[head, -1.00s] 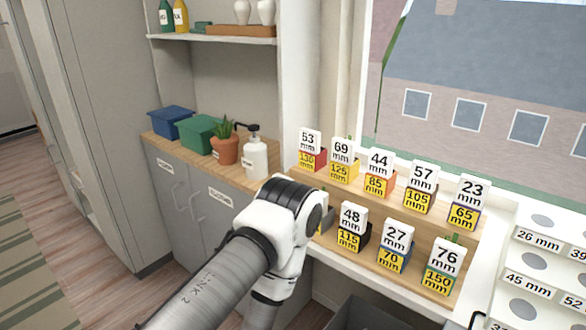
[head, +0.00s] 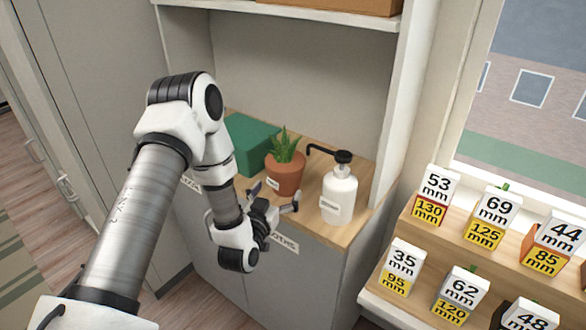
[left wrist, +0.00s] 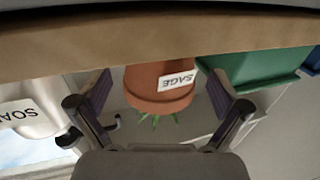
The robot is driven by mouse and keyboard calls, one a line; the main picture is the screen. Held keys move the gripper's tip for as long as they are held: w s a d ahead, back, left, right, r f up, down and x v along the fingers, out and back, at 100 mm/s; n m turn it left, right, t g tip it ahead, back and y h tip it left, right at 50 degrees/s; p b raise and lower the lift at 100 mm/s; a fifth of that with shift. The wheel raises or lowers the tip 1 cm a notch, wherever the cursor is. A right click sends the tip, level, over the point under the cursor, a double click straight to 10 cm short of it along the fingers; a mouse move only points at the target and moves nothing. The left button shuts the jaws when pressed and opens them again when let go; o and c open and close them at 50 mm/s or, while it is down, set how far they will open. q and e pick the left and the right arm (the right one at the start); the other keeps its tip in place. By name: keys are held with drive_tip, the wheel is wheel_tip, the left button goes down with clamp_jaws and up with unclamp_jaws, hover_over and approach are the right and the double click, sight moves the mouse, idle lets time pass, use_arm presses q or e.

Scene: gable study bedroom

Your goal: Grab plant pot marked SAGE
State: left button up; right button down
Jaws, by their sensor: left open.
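The terracotta plant pot (head: 284,180) with a spiky green plant stands on the wooden cabinet top in the head view. In the left wrist view, which is upside down, the pot (left wrist: 150,84) carries a white label reading SAGE. My left gripper (head: 275,198) is open and empty in front of the pot, near the counter's front edge. In the wrist view the pot lies between the two spread fingers (left wrist: 161,95), seemingly still beyond the fingertips. I see no contact. My right gripper is out of view.
A white pump bottle (head: 339,196), labelled SOAP, stands close to the right of the pot. A green box (head: 250,146) stands close to its left. A shelf (head: 320,17) hangs above. Numbered cards (head: 437,193) stand on the stepped rack at right.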

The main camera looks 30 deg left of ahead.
sight(285, 165)
use_arm(q)
drive_tip(key=w, duration=0.1)
drive_tip(key=w+p, duration=0.1)
drive_tip(key=w+a+r, duration=0.1)
drive_tip(key=shift+f+p+x, duration=0.2)
drive_tip(key=shift+p+x, duration=0.1)
drive_tip(key=shift+x, duration=0.9)
drive_tip(key=shift+w+d+f, duration=0.1)
drive_tip(key=shift+w+f, duration=0.1)
drive_tip(key=shift+w, duration=0.15)
drive_tip(key=shift+s+r, duration=0.15)
drive_tip(key=shift+s, duration=0.05)
drive_tip(key=c, duration=1.4)
drive_tip(key=shift+w, duration=0.15)
drive_tip(key=shift+c, duration=0.4)
